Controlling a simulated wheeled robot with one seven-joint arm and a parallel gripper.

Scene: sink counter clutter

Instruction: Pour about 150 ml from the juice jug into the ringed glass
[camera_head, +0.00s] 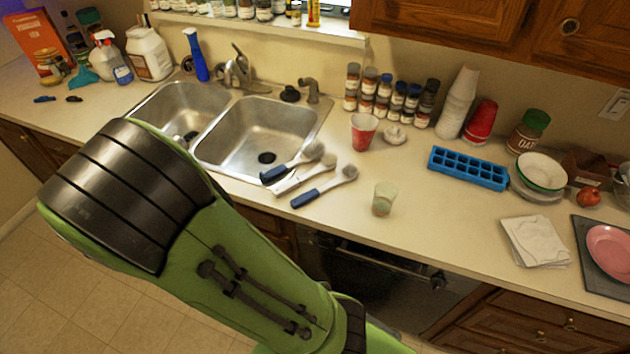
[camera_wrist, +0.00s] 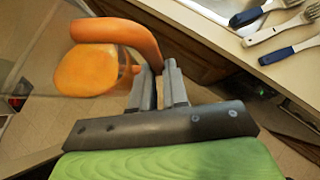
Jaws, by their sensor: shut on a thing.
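The small clear glass (camera_head: 384,199), with a faint greenish tint, stands upright near the counter's front edge. I cannot make out its ring or its contents clearly. In the wrist view my gripper (camera_wrist: 158,80) is shut on the juice jug, at its thick orange handle (camera_wrist: 118,31). A rounded orange patch (camera_wrist: 85,71), which looks like the juice, shows beside the handle within the jug's clear body. The jug is off the counter, in front of its edge, and its full tilt is hard to judge. The head view shows neither the gripper nor the jug.
Several brushes (camera_head: 326,187) lie left of the glass. A red cup (camera_head: 363,130) stands behind it. A blue ice tray (camera_head: 467,168) and a folded white cloth (camera_head: 535,242) are to the right. The double sink (camera_head: 258,130) is at left. Counter around the glass is clear.

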